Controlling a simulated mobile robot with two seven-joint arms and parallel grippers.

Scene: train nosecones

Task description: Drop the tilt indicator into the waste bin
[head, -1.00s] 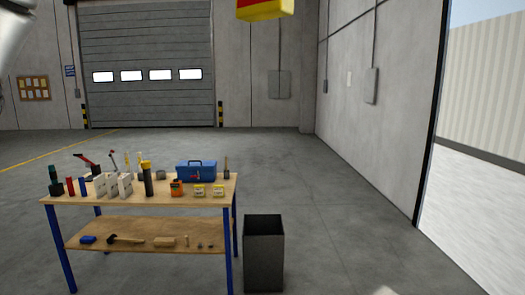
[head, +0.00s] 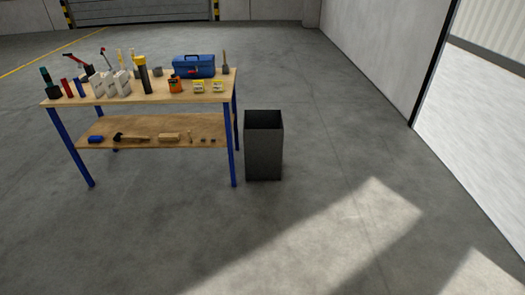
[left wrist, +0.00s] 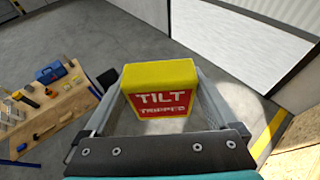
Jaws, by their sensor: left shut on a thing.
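The tilt indicator (left wrist: 160,92) is a yellow block with a red face reading "TILT TRIPPED". In the left wrist view it sits between the two fingers of my left gripper (left wrist: 160,85), which is shut on it. The waste bin (head: 264,148) is a dark, open-topped square bin on the floor, just right of the workbench in the head view. In the left wrist view a dark shape beyond the held block, beside the bench, looks like part of the bin (left wrist: 108,78). Neither gripper shows in the head view now.
A wooden workbench with blue legs (head: 140,92) stands left of the bin. It carries a blue toolbox (head: 194,66), bottles, cans and tools, with a hammer (head: 132,137) on its lower shelf. The floor in front and to the right of the bin is clear.

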